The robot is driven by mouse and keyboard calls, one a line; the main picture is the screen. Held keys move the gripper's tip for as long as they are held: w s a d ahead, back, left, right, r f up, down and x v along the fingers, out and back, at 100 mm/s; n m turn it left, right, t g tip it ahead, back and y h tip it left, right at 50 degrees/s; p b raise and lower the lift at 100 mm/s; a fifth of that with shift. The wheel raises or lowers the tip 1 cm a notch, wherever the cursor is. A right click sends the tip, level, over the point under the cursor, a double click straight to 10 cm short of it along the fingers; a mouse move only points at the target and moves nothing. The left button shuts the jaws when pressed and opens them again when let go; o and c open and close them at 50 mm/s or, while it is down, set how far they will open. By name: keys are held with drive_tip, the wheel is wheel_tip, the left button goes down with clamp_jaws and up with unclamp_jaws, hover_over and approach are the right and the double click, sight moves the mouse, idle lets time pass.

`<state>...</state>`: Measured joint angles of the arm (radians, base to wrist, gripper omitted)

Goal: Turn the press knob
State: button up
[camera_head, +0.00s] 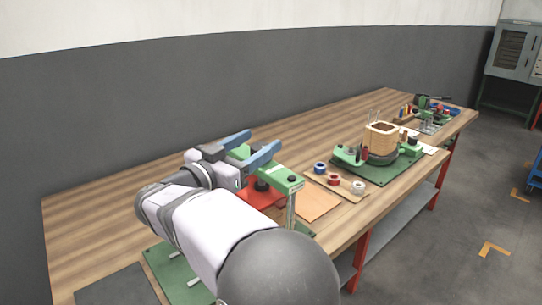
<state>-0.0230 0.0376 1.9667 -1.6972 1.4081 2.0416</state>
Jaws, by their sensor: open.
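My gripper (264,140) has two blue fingers spread apart, with nothing visible between them. It is above and in front of the press (280,177), which has a green top beam, a bright metal post on its right and a red part (258,197) beneath. A small dark round part (262,186) sits under the beam; I cannot tell if it is the press knob. My arm and gripper hide the left side of the press, so I cannot tell whether a finger touches it.
A thin wooden board (316,203) lies right of the press. Tape rolls (333,180) lie on another board behind it. A green fixture (385,172) holds a tan coil (381,137). The bench (110,211) is clear at left, near the grey wall.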

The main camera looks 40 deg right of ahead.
drive_tip(key=w+d+f+p, duration=0.2)
drive_tip(key=d, duration=0.4)
drive_tip(key=shift+w+d+y, duration=0.2)
drive_tip(key=shift+d+y, duration=0.1)
drive_tip(key=shift+y, duration=0.1)
drive_tip(key=shift+f, duration=0.1)
drive_tip(key=c, duration=1.1)
